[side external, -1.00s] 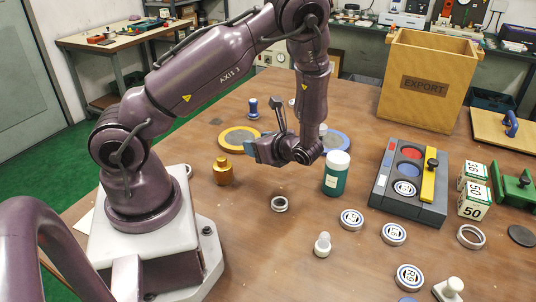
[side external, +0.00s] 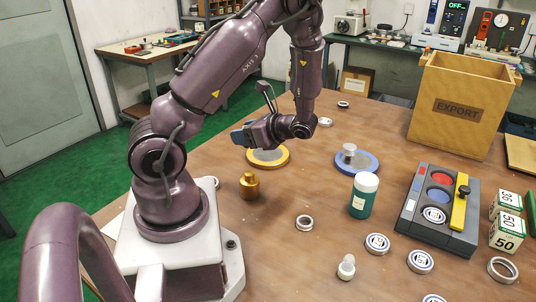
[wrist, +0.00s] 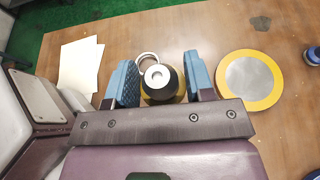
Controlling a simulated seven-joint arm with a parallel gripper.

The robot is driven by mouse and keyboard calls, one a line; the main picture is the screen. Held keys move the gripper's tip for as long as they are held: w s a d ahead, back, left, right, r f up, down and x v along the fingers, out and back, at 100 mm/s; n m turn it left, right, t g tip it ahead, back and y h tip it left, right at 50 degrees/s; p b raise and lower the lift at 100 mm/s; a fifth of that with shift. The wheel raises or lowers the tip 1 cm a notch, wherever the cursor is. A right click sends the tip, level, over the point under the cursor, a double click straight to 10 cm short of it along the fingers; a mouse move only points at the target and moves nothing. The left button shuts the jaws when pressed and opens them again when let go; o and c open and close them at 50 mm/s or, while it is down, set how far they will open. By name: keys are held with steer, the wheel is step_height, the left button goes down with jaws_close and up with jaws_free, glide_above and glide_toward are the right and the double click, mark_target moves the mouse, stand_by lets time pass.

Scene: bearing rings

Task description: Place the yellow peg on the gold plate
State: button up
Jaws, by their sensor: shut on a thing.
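My gripper (wrist: 161,68) has blue fingers shut on a round piece (wrist: 159,76), taken as the yellow peg. In the side view my gripper (side external: 243,137) hangs above the table, up and left of the gold plate, and the held piece is hidden. The gold plate (side external: 284,155) lies flat, a yellow rim around a grey centre, partly covered by my gripper. In the wrist view the gold plate (wrist: 279,92) lies right of the fingers, bare.
A brass weight (side external: 249,188) stands in front of the gold plate. A blue plate (side external: 371,166) bearing a grey peg (side external: 349,152) lies to the right, near a green bottle (side external: 362,198). A metal ring (side external: 304,223) lies nearer.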

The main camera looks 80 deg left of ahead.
steer(key=w+a, duration=0.1)
steer(key=a, duration=0.2)
glide_above(268, 153)
steer(key=f, duration=0.8)
steer(key=shift+s+d, duration=0.25)
steer(key=shift+s, duration=0.05)
steer(key=shift+w+a+f, duration=0.2)
steer(key=shift+a+f, duration=0.1)
steer(key=shift+f, duration=1.75)
steer(key=shift+f, duration=0.1)
steer(key=o, duration=1.2)
steer(key=shift+f, duration=0.1)
steer(key=shift+c, duration=0.2)
